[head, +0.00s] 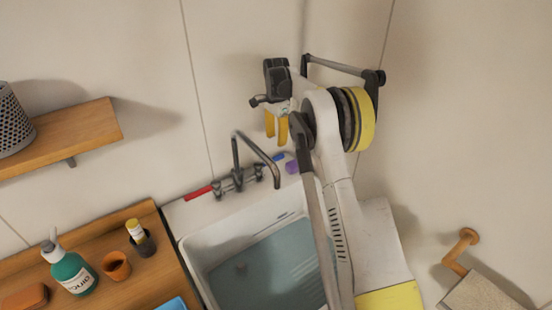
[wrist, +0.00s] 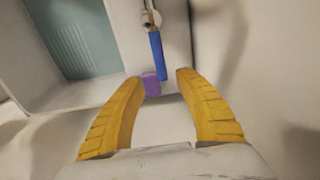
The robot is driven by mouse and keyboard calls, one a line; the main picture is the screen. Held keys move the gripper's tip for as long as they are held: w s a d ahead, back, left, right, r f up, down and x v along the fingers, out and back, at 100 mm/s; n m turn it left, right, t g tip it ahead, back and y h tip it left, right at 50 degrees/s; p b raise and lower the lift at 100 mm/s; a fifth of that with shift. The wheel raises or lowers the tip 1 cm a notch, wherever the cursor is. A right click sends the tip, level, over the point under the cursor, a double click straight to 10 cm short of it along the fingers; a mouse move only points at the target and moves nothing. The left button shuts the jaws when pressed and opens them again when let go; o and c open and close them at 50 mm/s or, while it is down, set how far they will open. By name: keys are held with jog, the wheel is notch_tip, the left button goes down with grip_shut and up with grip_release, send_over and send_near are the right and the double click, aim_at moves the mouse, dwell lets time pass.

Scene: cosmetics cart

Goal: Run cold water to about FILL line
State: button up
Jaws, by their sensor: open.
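The grey faucet (head: 255,152) rises behind a white sink (head: 196,254) that holds bluish water (head: 268,272). Its left lever is red (head: 198,192). Its right lever is blue (head: 280,158) and also shows in the wrist view (wrist: 157,55), pointing toward my gripper. A purple block (head: 291,167) is beside the blue lever's end; the wrist view shows it too (wrist: 151,86). My gripper (head: 276,134) is open and empty above the blue lever. In the wrist view its yellow fingertips (wrist: 160,80) frame the lever's end, apart from it. I cannot read a FILL line.
A wooden counter (head: 176,268) on the left bears a green pump bottle (head: 72,270), an orange cup (head: 116,266) and a dark holder (head: 143,244). A wooden shelf (head: 75,138) juts from the wall above. A wooden peg (head: 459,250) is at the right. The wall near my gripper is bare.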

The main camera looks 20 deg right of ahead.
aim_at(276, 157)
notch_tip(276, 157, down, 9)
jog(key=shift+f+b, duration=0.1)
jog(key=shift+b, duration=0.8)
grip_shut()
